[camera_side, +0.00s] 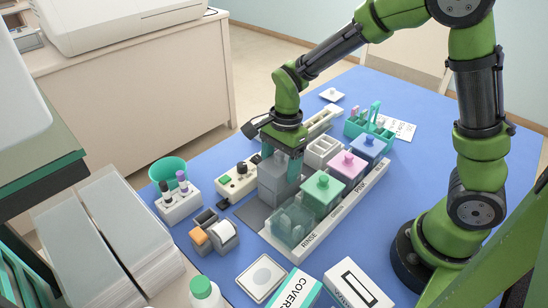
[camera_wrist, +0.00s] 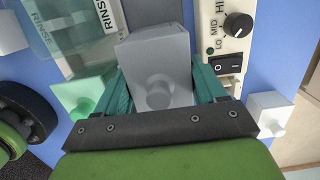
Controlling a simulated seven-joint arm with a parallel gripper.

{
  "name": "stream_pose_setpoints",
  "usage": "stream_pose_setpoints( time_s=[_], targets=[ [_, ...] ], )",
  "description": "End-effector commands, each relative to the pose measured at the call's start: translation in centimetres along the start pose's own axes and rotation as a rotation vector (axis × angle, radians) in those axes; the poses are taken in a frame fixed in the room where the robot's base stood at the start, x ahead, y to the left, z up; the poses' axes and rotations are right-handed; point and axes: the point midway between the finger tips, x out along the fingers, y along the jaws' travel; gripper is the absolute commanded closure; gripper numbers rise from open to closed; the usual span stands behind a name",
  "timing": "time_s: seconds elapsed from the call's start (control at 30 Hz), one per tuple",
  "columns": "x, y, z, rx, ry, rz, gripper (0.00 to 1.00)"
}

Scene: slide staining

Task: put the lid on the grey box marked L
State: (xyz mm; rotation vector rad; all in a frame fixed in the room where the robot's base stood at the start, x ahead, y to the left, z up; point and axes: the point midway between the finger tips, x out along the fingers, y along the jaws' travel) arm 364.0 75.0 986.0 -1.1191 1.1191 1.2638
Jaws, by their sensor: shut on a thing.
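My gripper (camera_side: 284,158) is shut on a grey lid with a round knob (camera_wrist: 160,92), which sits between its teal fingers in the wrist view. A grey box (camera_side: 277,192) stands under the gripper in the side view, on the left of the row of coloured boxes. The gripper hides part of its top. I cannot tell whether the lid touches the box or is just above it. No L mark is readable.
A clear rinse box (camera_side: 291,224), a green-lidded box (camera_side: 322,190), a pink-lidded box (camera_side: 347,166) and a blue-lidded box (camera_side: 369,146) stand close on the right. A white control unit (camera_side: 234,184) is close on the left. A small white lid (camera_side: 331,95) lies at the back.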

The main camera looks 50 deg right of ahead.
Motion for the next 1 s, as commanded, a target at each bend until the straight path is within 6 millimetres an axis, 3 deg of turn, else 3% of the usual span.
stream_pose_setpoints(
  time_s=[0.7, 0.73, 0.9, 1.0],
  targets=[
    [0.44, 0.01, -0.06, 0.000, 0.001, 0.001, 0.59],
    [0.42, 0.00, -0.06, -0.001, 0.000, 0.000, 0.25],
    [0.40, 0.00, -0.05, 0.000, 0.000, 0.000, 0.00],
    [0.40, 0.00, -0.05, 0.000, 0.000, 0.000, 0.00]
  ],
)
